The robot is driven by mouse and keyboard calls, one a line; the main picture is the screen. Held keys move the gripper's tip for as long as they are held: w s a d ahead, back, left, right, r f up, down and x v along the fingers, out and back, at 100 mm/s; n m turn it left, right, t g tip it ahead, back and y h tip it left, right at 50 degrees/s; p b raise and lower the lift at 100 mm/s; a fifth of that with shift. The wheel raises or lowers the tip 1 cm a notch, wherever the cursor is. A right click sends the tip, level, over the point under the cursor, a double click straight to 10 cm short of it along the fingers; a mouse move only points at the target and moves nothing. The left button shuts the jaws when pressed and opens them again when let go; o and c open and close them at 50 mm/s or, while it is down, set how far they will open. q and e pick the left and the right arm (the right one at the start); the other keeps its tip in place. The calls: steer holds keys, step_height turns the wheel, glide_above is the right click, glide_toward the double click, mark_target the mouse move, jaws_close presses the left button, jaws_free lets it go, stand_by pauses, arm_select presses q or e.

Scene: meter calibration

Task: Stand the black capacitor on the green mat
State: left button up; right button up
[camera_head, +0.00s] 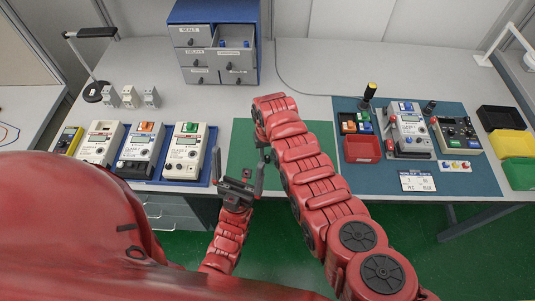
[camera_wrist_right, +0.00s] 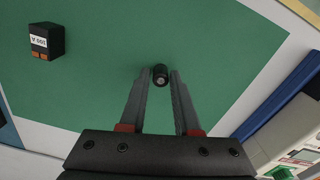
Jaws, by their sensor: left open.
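The green mat (camera_head: 241,150) lies on the bench in front of me; it fills most of the right wrist view (camera_wrist_right: 230,60). The black capacitor (camera_wrist_right: 160,75) is a small dark cylinder between my right fingertips, its round end facing the wrist camera. My right gripper (camera_wrist_right: 160,80) is narrow and appears shut on it, over the mat. Whether the capacitor touches the mat, I cannot tell. In the head view my right arm hides much of the mat. My left gripper (camera_head: 240,178) is open and empty at the mat's front-left edge.
A black block with orange terminals (camera_wrist_right: 46,42) stands on the mat. Several meters, including one with a green knob (camera_head: 186,152), stand left. A drawer cabinet (camera_head: 214,42) is behind. A blue mat (camera_head: 375,180) with instruments and coloured bins (camera_head: 519,172) are right.

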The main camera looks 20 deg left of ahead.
mark_target(267, 156)
steer(key=shift+o, duration=1.2)
steer(key=shift+w, duration=0.1)
steer(key=shift+r, duration=0.2)
steer(key=shift+r+p, duration=0.2)
steer(key=shift+p, duration=0.1)
steer(key=shift+r, duration=0.15)
step_height(267, 156, up, 12)
steer(key=shift+f, duration=0.25)
